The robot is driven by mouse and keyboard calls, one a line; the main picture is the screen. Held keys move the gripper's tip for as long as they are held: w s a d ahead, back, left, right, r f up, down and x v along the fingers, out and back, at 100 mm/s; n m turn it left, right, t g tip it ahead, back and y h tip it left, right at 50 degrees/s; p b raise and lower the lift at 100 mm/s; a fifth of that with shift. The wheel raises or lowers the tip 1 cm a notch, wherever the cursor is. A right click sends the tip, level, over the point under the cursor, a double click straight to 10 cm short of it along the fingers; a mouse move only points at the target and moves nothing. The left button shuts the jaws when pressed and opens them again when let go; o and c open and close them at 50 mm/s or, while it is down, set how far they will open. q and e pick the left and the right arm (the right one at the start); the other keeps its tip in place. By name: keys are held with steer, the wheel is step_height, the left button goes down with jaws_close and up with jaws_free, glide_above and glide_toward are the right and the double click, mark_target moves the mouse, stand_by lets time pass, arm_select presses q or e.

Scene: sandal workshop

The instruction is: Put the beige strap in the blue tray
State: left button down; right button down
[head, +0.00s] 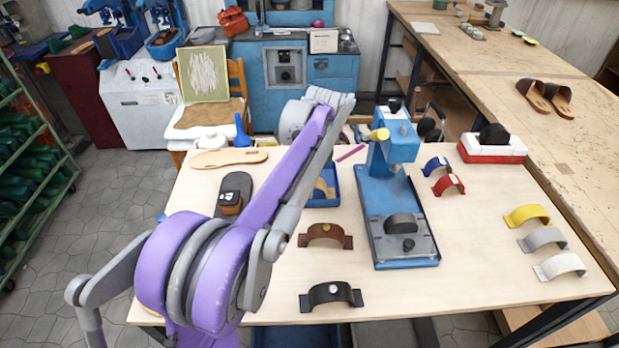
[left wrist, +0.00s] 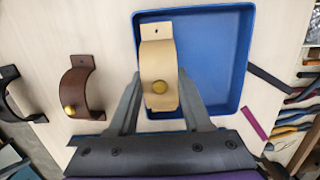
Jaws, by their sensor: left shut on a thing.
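The beige strap (left wrist: 158,65) is a curved band with a round brass stud. My left gripper (left wrist: 159,88) is shut on it, one finger on each side. In the left wrist view the strap overlaps the left part of the blue tray (left wrist: 225,60); whether it touches the tray floor I cannot tell. In the head view the blue tray (head: 323,203) is partly behind my purple left arm, with a beige piece, apparently the strap (head: 325,189), over it. The left gripper is hidden there behind the arm. My right gripper is not in view.
A brown strap (head: 325,236) and a black strap (head: 331,294) lie near the tray. A blue press (head: 376,200) stands right of it. A dark sole (head: 235,186) lies to the left. Several coloured straps lie farther right, with bare table between.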

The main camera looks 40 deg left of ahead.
arm_select(q)
steer(key=shift+f, duration=0.6)
steer(key=shift+s+d, duration=0.15)
steer(key=shift+s, duration=0.05)
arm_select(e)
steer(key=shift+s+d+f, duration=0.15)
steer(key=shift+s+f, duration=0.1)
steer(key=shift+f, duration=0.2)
arm_select(q)
steer(key=shift+f, duration=0.1)
